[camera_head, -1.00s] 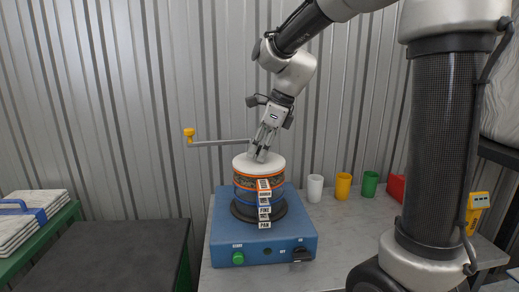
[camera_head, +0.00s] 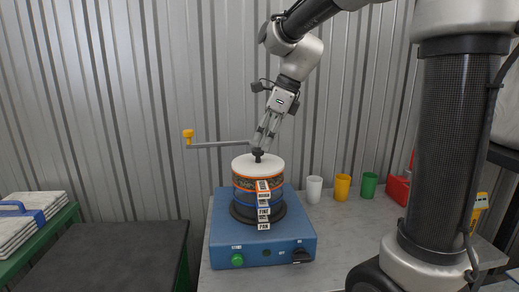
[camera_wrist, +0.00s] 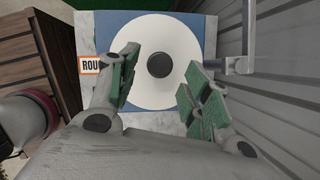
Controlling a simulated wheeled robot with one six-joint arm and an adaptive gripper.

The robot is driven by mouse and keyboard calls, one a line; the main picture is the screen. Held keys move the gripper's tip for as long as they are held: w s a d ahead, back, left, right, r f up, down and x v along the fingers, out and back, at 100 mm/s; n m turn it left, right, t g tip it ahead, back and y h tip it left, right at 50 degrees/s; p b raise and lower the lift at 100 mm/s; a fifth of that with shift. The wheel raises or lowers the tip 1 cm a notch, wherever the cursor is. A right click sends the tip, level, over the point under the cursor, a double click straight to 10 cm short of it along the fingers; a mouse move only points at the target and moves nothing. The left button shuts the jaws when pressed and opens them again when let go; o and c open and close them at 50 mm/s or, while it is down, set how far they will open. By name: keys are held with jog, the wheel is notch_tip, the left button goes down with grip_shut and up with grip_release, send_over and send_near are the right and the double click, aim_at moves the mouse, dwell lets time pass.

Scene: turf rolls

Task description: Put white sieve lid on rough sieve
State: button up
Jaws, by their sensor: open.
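The white sieve lid (camera_head: 243,163) lies flat on top of the sieve stack, with its black knob (camera_head: 257,155) upright at the centre. The rough sieve (camera_head: 244,184), orange-rimmed, is directly under the lid, above the blue-banded fine sieve and the pan. My gripper (camera_head: 262,145) is open and empty just above the knob. In the wrist view the lid (camera_wrist: 137,88) fills the middle, and the open fingers (camera_wrist: 155,85) stand either side of the knob's line without touching it. The lid hides most of the sieve in the wrist view.
The stack stands on a blue shaker base (camera_head: 225,225) on a grey table. A clamp arm with a yellow knob (camera_head: 188,133) reaches in behind the stack. White (camera_head: 314,189), yellow (camera_head: 342,187) and green (camera_head: 369,184) cups and a red box (camera_head: 398,189) stand at the right.

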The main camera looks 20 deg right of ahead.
jog(key=v, duration=0.8)
jog(key=s+d+f+n+h, duration=0.1)
jog(key=s+d+f+n, duration=0.2)
jog(key=s+n, duration=0.4)
jog(key=s+d+f+n+t+h, duration=0.1)
jog(key=s+d+f+n, duration=0.3)
jog(key=s+n, duration=0.3)
jog(key=s+d+f+n+t+h, duration=0.1)
jog(key=s+d+f+n+h, duration=0.1)
jog(key=s+f+n, duration=0.3)
jog(key=s+d+n, duration=0.1)
jog(key=s+n, duration=0.1)
jog(key=n, duration=0.2)
jog(key=shift+s+d, duration=0.3)
jog(key=shift+s, duration=0.1)
